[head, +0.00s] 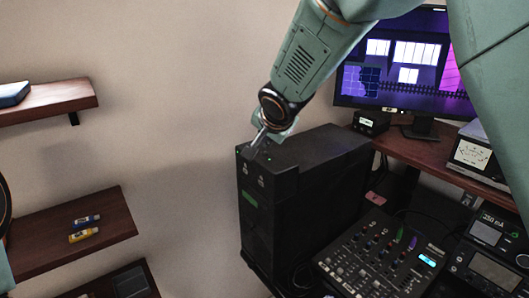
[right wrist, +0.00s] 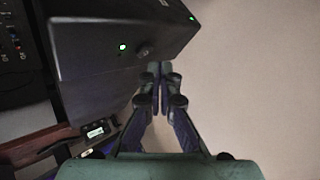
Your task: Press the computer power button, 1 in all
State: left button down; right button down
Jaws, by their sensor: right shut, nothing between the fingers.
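The black computer tower (head: 310,190) stands upright below the monitor, with a green mark on its front. It fills the upper left of the right wrist view (right wrist: 100,75). A small round dark button (right wrist: 143,50) sits on its face beside a lit green light (right wrist: 122,47); I take this for the power button. My right gripper (head: 252,149) is shut and empty at the tower's top front edge. In the right wrist view its fingertips (right wrist: 159,68) are just below the button; I cannot tell whether they touch the case. My left gripper is out of view.
A desk with a monitor (head: 400,75), a mixer (head: 375,255) and meters (head: 487,235) lies right of the tower. Wooden shelves (head: 70,225) hold small tubes on the left. The wall space between shelves and tower is clear.

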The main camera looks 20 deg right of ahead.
jog(key=shift+w+d+f, duration=0.1)
dwell(0.3)
jog(key=shift+f+b, duration=0.35)
jog(key=shift+b, duration=0.15)
dwell(0.4)
